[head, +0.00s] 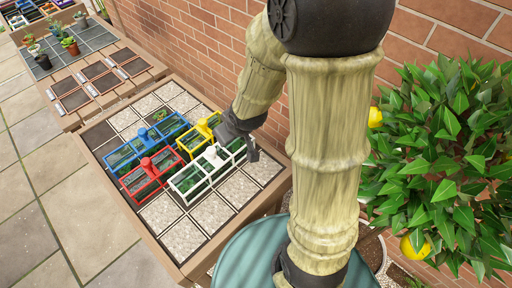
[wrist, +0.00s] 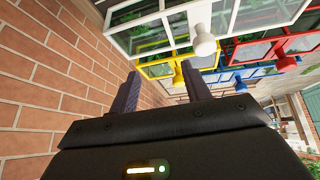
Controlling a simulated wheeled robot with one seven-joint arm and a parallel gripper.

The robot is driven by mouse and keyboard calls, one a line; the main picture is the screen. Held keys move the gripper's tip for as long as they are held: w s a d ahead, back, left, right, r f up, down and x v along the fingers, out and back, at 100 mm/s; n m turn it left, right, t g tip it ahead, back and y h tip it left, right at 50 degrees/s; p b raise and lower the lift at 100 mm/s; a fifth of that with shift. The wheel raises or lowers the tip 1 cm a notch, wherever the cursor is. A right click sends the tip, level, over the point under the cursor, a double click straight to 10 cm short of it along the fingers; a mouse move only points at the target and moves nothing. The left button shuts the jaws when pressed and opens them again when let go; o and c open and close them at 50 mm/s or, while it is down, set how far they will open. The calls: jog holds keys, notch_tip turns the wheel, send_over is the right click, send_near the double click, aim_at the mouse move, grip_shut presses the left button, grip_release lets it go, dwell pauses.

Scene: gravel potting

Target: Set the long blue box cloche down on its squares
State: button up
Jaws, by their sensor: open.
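The long blue box cloche (head: 121,158) stands on the squares of the planting bed at the back left, with a blue knob on top and green plants under its panes. It also shows in the wrist view (wrist: 238,82), beyond the other cloches. My gripper (head: 252,150) is over the right side of the bed, beside the white cloche (head: 205,170) and apart from the blue one. In the wrist view my gripper (wrist: 160,84) has its two fingers spread with nothing between them. The white knob (wrist: 204,42) is close to one finger.
A red cloche (head: 150,174) stands in front of the blue one, and a yellow cloche (head: 198,134) to its right. Bare gravel squares (head: 211,213) lie at the bed's front. A brick wall (head: 200,50) runs behind. A leafy bush (head: 440,150) with yellow fruit stands at right.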

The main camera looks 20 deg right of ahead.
jog(key=s+d+r+m+g+h, duration=0.1)
jog(key=s+d+r+m+g, duration=0.1)
jog(key=s, duration=0.7)
jog(key=shift+s+d+r+m+g, duration=0.3)
jog(key=shift+d+m+g, duration=0.4)
jog(key=shift+d+m, duration=0.35)
